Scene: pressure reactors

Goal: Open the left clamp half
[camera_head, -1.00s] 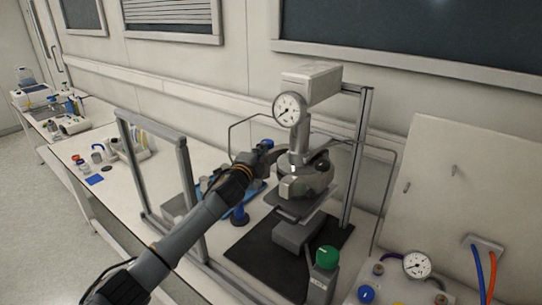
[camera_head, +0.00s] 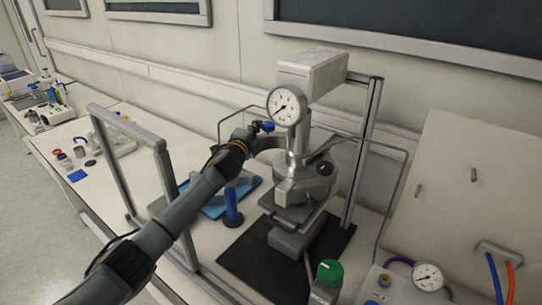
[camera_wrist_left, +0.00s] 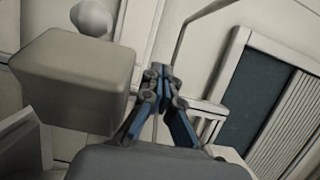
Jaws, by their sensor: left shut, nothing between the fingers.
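The reactor stands on a black mat, with its steel vessel (camera_head: 303,188) below a pressure gauge (camera_head: 286,106). My right gripper is out of view.
A white box (camera_head: 313,70) tops the reactor's metal post (camera_head: 362,150). A blue-handled item (camera_head: 232,205) stands left of the vessel. A grey frame (camera_head: 165,180) is near my left arm. A green knob (camera_head: 329,272) is in front.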

